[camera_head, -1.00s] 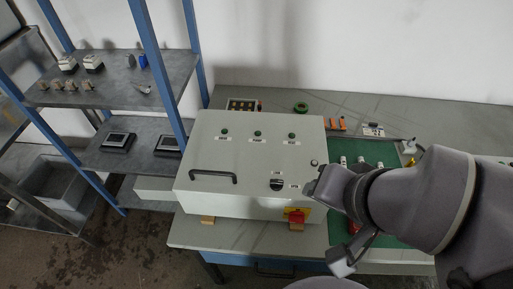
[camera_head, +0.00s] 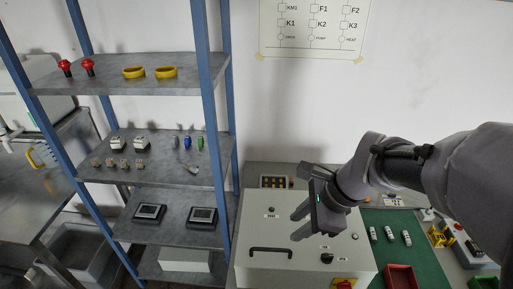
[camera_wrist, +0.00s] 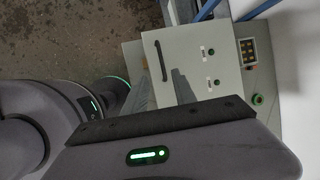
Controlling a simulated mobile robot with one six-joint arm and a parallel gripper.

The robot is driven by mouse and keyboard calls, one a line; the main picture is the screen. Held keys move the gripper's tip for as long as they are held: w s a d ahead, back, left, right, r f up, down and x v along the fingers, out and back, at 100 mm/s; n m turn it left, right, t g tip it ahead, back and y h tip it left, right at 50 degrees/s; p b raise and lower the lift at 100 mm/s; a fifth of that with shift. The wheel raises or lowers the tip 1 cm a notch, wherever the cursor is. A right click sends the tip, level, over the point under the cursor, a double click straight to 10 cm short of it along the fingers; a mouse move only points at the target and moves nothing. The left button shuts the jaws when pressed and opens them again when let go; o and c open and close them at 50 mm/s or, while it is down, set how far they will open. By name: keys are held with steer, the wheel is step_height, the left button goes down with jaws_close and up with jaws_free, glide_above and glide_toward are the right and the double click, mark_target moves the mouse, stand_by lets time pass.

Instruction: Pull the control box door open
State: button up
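The control box (camera_head: 300,272) is a pale grey-white box on the bench, and its door is shut. A black bar handle (camera_head: 270,251) is on the door's left part, and a black knob (camera_head: 326,258) is to the right. In the wrist view the door (camera_wrist: 190,45) shows with its handle (camera_wrist: 162,62) beyond the fingers. My gripper (camera_head: 294,225) is above the box's rear part, up and right of the handle in the head view. Its two fingers are apart, with nothing between them, and it is not touching the handle. It hides part of the door's label row.
A blue-posted shelf rack (camera_head: 150,175) with small parts stands left of the box. A green mat (camera_head: 420,235) with small modules and a red bin (camera_head: 400,278) lies to the right. A red-yellow switch (camera_head: 343,284) is on the box's front. A wiring chart (camera_head: 315,25) hangs on the wall.

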mark_target(269, 249)
steer(key=b+x, duration=0.2)
steer(key=x, duration=0.6)
steer(key=b+x, duration=0.3)
steer(key=x, duration=0.4)
steer(key=shift+w+d+f, duration=0.1)
steer(key=shift+w+f, duration=0.1)
steer(key=shift+f, duration=0.25)
jaws_close()
